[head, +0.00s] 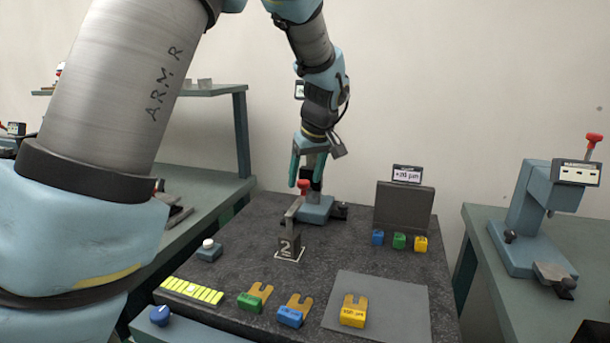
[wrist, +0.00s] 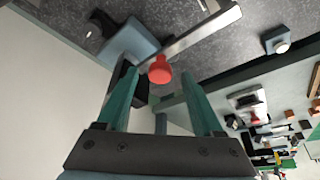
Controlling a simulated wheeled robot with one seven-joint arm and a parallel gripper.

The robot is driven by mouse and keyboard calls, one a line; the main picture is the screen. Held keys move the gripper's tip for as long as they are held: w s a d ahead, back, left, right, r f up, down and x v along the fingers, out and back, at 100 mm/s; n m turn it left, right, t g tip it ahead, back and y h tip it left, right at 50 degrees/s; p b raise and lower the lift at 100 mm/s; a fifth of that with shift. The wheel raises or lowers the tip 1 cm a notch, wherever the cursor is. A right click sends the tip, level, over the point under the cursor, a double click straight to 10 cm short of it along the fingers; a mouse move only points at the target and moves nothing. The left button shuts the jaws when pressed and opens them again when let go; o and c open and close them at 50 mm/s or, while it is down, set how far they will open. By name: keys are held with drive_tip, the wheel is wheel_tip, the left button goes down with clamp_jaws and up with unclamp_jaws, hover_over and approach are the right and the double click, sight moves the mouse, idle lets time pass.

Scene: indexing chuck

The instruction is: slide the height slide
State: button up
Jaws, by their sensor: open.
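The height gauge has a light blue base (head: 314,209) on the dark stone table, with a metal arm (head: 292,207) reaching toward the front. A small red knob (head: 303,184) sits above the base, and I take it to belong to the height slide. My gripper (head: 306,181) points down at it with two green fingers. In the wrist view, the red knob (wrist: 160,70) shows between the tips of the open fingers, with a gap on either side. The blue base (wrist: 128,44) and metal arm (wrist: 200,34) lie beyond it. The slide's column is mostly hidden behind my gripper.
A display (head: 407,174) reads about +26 µm. Yellow, green and blue forked gauges (head: 294,310) lie at the front. A white button (head: 208,249) sits left. The grey mat (head: 385,305) has free room.

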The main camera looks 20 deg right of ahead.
drive_tip(key=shift+w+f, duration=0.15)
drive_tip(key=shift+f, duration=0.15)
drive_tip(key=shift+c, duration=0.3)
clamp_jaws()
idle(1.0)
